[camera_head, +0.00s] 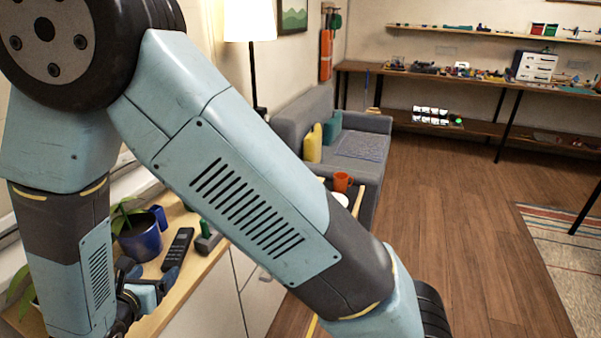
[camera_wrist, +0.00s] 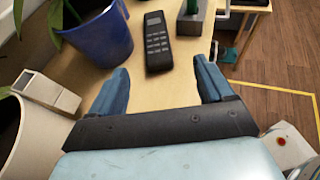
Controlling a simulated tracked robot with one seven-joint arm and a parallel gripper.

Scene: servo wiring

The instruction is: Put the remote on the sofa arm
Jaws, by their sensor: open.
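The remote (camera_head: 178,248) is black with grey buttons and lies on a wooden cabinet top in the head view. In the wrist view the remote (camera_wrist: 158,42) lies just beyond my gripper (camera_wrist: 160,88), roughly between the lines of its two blue fingers. My gripper is open and empty, and it also shows in the head view (camera_head: 150,287), at the near side of the remote. The grey sofa (camera_head: 352,146) stands farther back, with a yellow and a teal cushion. Its near side is partly hidden by my arm.
A blue plant pot (camera_wrist: 98,38) stands left of the remote, and a green and grey object (camera_wrist: 190,18) stands right of it. An orange mug (camera_head: 343,181) stands near the sofa. A lamp (camera_head: 249,22) and a shelf (camera_head: 440,75) are farther back. Wooden floor (camera_head: 430,220) is open at right.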

